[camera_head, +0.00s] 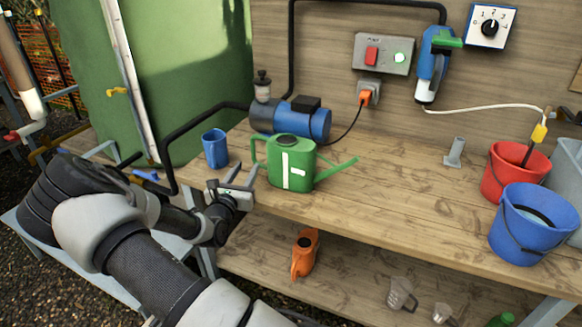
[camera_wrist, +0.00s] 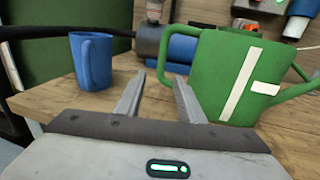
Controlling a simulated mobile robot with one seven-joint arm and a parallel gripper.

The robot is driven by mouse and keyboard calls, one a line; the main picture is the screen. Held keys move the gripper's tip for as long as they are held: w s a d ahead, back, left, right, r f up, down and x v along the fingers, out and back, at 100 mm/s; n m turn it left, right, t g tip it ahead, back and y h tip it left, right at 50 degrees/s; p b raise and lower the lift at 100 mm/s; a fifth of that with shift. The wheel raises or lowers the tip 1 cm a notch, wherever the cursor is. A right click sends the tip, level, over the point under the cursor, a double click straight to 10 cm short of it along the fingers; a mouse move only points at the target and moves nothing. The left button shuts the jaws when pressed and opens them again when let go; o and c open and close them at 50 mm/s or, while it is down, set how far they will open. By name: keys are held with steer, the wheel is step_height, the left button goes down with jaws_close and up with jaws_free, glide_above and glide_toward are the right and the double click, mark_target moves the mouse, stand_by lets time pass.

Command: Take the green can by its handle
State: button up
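The green can (camera_head: 283,163) is a watering can with a white cross-like marking, standing upright on the wooden bench. Its spout points right and its looped handle (camera_head: 259,150) faces left. The can also shows in the wrist view (camera_wrist: 228,75), with the handle (camera_wrist: 178,52) at its left side. My gripper (camera_head: 238,174) is at the bench's front edge, just left of and in front of the can. In the wrist view my gripper (camera_wrist: 157,90) has its fingers spread apart with nothing between them. The right fingertip appears close to the handle; I cannot tell whether they touch.
A blue mug (camera_head: 215,149) stands left of the can. A blue pump (camera_head: 290,119) with a black hose is behind it. A red bucket (camera_head: 513,170) and a blue bucket (camera_head: 533,222) stand at the right. An orange can (camera_head: 305,254) is on the lower shelf.

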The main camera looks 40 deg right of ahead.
mark_target(253, 158)
steer(key=b+x, duration=0.1)
steer(key=x, duration=0.6)
steer(key=shift+w+d+r+b, duration=0.1)
steer(key=shift+d+b, duration=0.25)
steer(key=shift+d, duration=0.05)
jaws_close()
